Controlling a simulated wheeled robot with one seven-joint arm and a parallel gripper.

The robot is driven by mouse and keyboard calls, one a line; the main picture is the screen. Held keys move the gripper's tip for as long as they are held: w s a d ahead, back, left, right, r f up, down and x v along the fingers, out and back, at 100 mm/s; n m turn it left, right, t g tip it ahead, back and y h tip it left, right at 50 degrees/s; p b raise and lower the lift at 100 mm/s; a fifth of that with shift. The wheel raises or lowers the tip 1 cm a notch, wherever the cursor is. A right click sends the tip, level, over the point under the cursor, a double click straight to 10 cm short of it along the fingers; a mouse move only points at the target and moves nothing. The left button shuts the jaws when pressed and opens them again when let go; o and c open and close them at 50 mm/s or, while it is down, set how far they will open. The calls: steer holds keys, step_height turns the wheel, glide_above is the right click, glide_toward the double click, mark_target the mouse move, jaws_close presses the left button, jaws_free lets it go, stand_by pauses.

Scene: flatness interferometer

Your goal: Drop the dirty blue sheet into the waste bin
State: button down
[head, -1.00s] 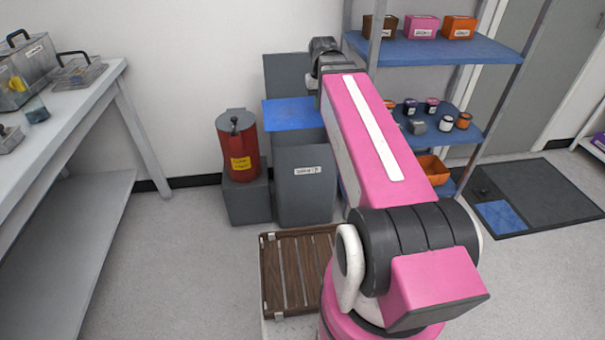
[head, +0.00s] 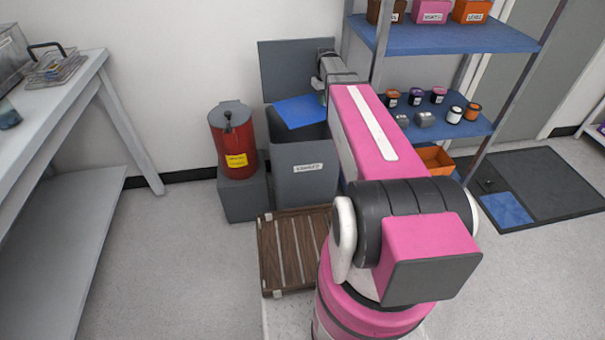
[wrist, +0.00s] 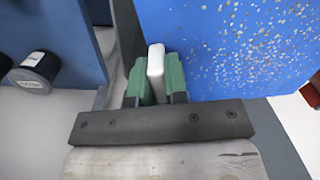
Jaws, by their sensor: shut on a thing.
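The blue sheet (head: 300,111) hangs tilted over the mouth of the grey waste bin (head: 303,190), whose lid (head: 285,65) stands up behind it. In the wrist view the sheet (wrist: 240,45) is covered with pale specks. My gripper (wrist: 156,78) has green fingers shut on a white tab at the sheet's left edge. In the head view my arm hides most of the gripper. The sheet's lower edge seems at or just inside the bin opening; I cannot tell how deep.
A red can (head: 233,140) stands on a grey block left of the bin. A blue-shelved rack (head: 440,125) with small jars is close on the right. A brown slatted crate (head: 290,250) lies in front. A grey bench (head: 60,110) is at left.

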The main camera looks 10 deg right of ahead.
mark_target(323, 108)
steer(key=shift+f, duration=2.35)
steer(key=c, duration=1.1)
jaws_free()
steer(key=shift+o, duration=0.2)
steer(key=shift+r, duration=0.1)
step_height(323, 108, up, 11)
steer(key=shift+f, duration=0.2)
steer(key=shift+s, duration=0.1)
